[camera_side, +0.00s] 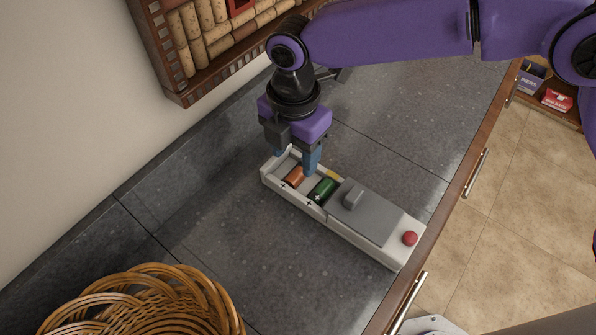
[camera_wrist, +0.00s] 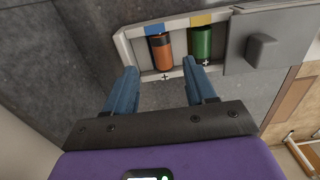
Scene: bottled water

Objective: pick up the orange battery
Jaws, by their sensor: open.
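The orange battery (camera_side: 294,177) lies in a slot of a white battery box, next to a green battery (camera_side: 323,189). The wrist view shows the orange battery (camera_wrist: 162,52) with a blue band at its far end, and the green battery (camera_wrist: 202,43) to its right with a yellow band beyond it. My gripper (camera_side: 295,162) is over the orange battery's end of the box in the side view. In the wrist view my gripper (camera_wrist: 159,72) is open, its blue fingers apart, with the orange battery beyond and between the tips. Nothing is between the fingers' pads.
The white box (camera_side: 385,257) has a grey sliding cover (camera_side: 378,222) and a red button (camera_side: 410,238) at its right end. A wicker basket (camera_side: 140,305) stands at the lower left. A cork-filled frame (camera_side: 185,45) is at the back. The grey counter around the box is clear.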

